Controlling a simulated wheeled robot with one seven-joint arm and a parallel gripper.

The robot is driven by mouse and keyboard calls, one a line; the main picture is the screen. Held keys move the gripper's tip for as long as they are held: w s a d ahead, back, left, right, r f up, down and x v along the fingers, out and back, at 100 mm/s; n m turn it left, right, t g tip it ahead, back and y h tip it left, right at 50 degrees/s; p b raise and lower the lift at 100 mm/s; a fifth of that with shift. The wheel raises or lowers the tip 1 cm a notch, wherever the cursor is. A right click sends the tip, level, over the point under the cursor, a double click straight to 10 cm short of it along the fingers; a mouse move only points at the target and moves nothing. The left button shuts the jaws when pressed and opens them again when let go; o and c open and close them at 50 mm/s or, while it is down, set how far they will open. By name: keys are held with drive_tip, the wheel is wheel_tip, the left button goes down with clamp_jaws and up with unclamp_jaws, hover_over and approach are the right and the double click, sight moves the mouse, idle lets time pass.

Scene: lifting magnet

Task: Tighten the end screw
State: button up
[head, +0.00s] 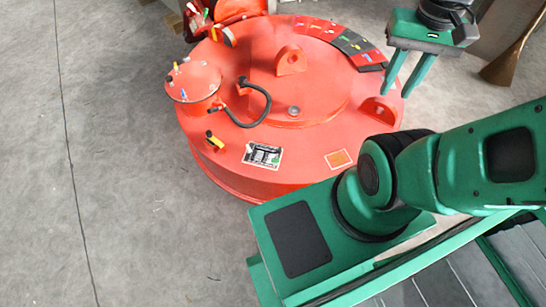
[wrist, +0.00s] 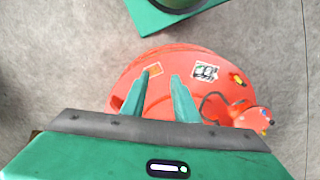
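A round red lifting magnet (head: 240,180) lies on the floor and also fills the middle of the wrist view (wrist: 190,58). A small red round box (head: 193,85) with several coloured pieces on it stands at the magnet's left edge. A grey bolt head (head: 294,111) sits near the middle of the magnet. A yellow and black piece (head: 214,140) is on the near left rim. I cannot tell which of these is the end screw. My gripper (head: 396,93) is open and empty above the magnet's right side; its spread fingers show in the wrist view (wrist: 160,78).
Upright red lugs (head: 290,61) and a black hose (head: 262,112) rise from the magnet. A second red part (head: 236,9) with coloured pieces stands behind it. A brown post (head: 508,65) is at the upper right. The grey floor (head: 110,170) to the left is free.

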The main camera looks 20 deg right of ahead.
drive_tip(key=w+a+f+n+g+h, duration=0.15)
drive_tip(key=w+f+n, duration=0.4)
drive_tip(key=w, duration=0.85)
drive_tip(key=n+h, duration=0.3)
drive_tip(key=n, duration=1.2)
hover_over(275, 161)
drive_tip(key=w+a, duration=0.2)
drive_tip(key=a, duration=0.2)
wheel_tip(275, 161, down, 43)
drive_tip(key=x, duration=1)
drive_tip(key=shift+w+f, duration=0.15)
drive_tip(key=shift+f, duration=0.25)
